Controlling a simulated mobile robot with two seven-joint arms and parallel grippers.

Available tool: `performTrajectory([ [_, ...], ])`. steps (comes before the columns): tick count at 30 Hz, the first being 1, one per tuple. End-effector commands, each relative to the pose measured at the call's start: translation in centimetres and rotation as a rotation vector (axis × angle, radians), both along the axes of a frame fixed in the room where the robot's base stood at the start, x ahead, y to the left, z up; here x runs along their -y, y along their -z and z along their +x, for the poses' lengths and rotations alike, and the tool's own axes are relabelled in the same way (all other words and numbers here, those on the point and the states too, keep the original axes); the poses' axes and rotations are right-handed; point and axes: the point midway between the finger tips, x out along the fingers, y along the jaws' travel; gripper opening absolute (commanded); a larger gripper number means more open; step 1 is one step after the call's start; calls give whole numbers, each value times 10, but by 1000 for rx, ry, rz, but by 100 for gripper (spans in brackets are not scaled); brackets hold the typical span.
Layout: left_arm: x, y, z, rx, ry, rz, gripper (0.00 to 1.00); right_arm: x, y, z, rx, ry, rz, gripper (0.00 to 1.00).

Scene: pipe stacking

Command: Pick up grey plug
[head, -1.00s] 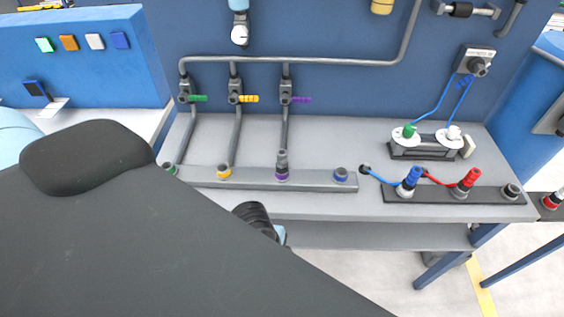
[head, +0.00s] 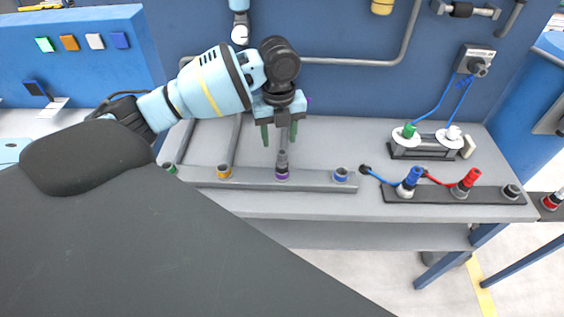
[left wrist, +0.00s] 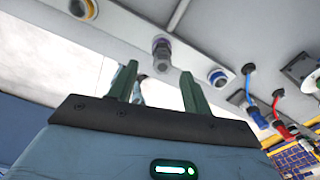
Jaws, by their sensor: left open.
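The grey plug (head: 282,158) stands upright in the purple-ringed socket (head: 282,175) on the long grey rail. My left gripper (head: 279,134) has green fingers pointing down and is above the plug in the head view, apart from it. The fingers are open with nothing between them. In the left wrist view the plug (left wrist: 162,50) shows just beyond the gap between the fingertips (left wrist: 158,73). The gripper hides part of the pipes behind. My right gripper is not in view.
The rail has green, yellow (head: 224,172) and blue (head: 341,174) sockets beside the plug. At right, a dark rail (head: 435,195) holds blue (head: 412,178) and red (head: 467,179) cable plugs. Wall pipes (head: 345,61) run behind my gripper. The bench front is clear.

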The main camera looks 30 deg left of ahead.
Motion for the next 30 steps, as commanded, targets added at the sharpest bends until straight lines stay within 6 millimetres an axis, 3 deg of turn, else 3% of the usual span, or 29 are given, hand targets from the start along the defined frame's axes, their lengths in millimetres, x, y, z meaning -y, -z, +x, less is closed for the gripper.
performTrajectory([
  [7,-2,0,1,-2,5,1,49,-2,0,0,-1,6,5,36],
  [14,0,22,0,-4,4,-1,49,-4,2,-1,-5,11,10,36],
  [20,0,27,0,-1,5,1,49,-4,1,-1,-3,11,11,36],
  [30,10,68,-2,-1,3,-1,49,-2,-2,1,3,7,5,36],
])
